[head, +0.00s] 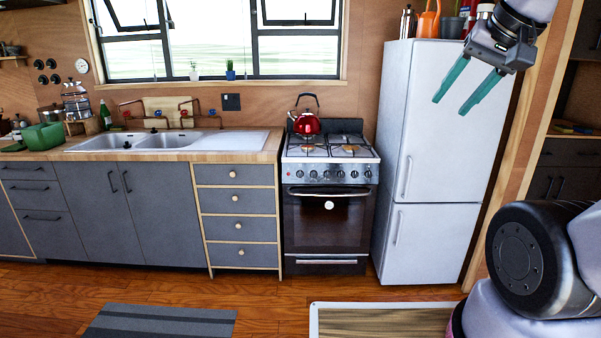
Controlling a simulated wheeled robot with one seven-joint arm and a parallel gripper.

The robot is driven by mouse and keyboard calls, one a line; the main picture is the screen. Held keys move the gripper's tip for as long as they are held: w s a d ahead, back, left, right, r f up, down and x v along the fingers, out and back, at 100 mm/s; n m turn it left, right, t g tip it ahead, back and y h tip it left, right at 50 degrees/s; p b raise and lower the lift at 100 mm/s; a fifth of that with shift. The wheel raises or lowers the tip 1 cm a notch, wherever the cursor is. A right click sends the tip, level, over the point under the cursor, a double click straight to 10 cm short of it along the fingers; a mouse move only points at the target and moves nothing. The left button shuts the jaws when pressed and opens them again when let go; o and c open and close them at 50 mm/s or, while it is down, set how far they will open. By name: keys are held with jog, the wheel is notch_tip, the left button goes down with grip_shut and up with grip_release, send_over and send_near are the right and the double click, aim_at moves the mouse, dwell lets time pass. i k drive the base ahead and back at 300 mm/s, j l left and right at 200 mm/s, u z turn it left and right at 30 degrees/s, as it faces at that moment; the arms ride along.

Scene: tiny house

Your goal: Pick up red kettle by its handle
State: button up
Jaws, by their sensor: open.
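The red kettle (307,124) stands upright on the back left of the stove top (331,152). Its dark arched handle (308,97) rises above the lid, clear of other things. My gripper (455,98) is at the upper right, in front of the white fridge, with its two teal fingers apart and nothing between them. It points down and to the left, well to the right of the kettle and apart from it.
The white fridge (447,121) stands right of the stove, with an orange watering can (429,20) on top. A counter with a sink (160,141) and a green container (43,136) lies to the left. Wooden floor (265,307) is open in front, with a striped rug (160,322).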

aim_at(303, 125)
jog(key=i+j+u, duration=0.1)
jog(key=i+u, duration=0.6)
jog(key=i+l+u, duration=0.1)
jog(key=i+u, duration=0.25)
jog(key=i+j+z, duration=0.1)
jog(key=i, duration=0.4)
jog(key=i+j+z, duration=0.1)
jog(key=i, duration=0.35)
jog(key=i+j+z, duration=0.25)
jog(key=i+z, duration=0.2)
jog(key=i+j+z, duration=0.25)
jog(key=z, duration=0.25)
jog(key=i+j+z, duration=0.25)
jog(key=j+z, duration=0.2)
jog(key=j, duration=0.15)
